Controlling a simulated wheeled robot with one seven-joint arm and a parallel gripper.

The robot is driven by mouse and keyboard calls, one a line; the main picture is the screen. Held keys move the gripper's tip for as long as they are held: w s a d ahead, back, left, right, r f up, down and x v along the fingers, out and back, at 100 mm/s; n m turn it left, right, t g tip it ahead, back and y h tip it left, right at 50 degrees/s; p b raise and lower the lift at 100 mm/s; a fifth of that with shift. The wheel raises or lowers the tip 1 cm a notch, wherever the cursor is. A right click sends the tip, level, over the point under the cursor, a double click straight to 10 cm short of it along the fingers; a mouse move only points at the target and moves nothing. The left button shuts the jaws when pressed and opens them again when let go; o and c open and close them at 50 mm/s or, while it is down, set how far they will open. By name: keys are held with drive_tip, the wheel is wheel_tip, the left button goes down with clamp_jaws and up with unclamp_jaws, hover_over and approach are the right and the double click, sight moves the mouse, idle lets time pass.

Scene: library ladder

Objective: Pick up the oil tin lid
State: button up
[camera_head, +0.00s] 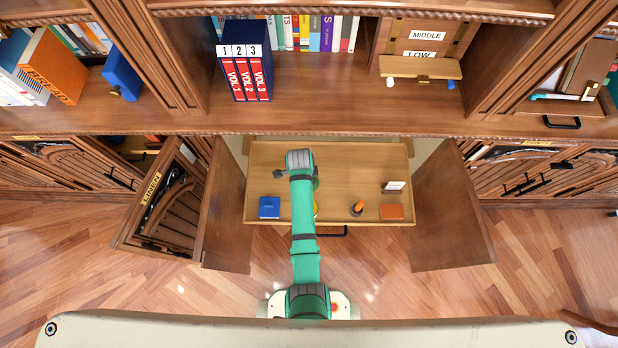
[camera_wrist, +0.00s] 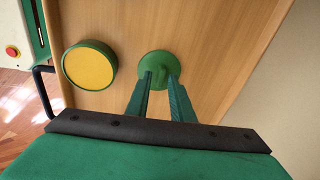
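A green round lid (camera_wrist: 158,58) lies on the wooden drawer bottom in the wrist view. My gripper (camera_wrist: 160,76) points down at it, with its two green fingers on either side of the lid's middle. A small gap shows between the fingers, but I cannot tell whether they touch the raised part there. A round yellow disc with a green rim (camera_wrist: 89,66), perhaps the oil tin, stands left of the lid, apart from it. In the head view my arm hides the lid and the fingertips.
The open drawer (camera_head: 350,160) holds a blue box (camera_head: 269,207), an orange and black item (camera_head: 357,208), an orange block (camera_head: 391,211) and a white card (camera_head: 395,186). Open doors flank it at left (camera_head: 228,215) and right (camera_head: 450,210). A bookshelf ledge (camera_head: 330,118) lies behind.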

drive_tip(key=shift+w+f, duration=0.1)
drive_tip(key=shift+f, duration=0.55)
clamp_jaws()
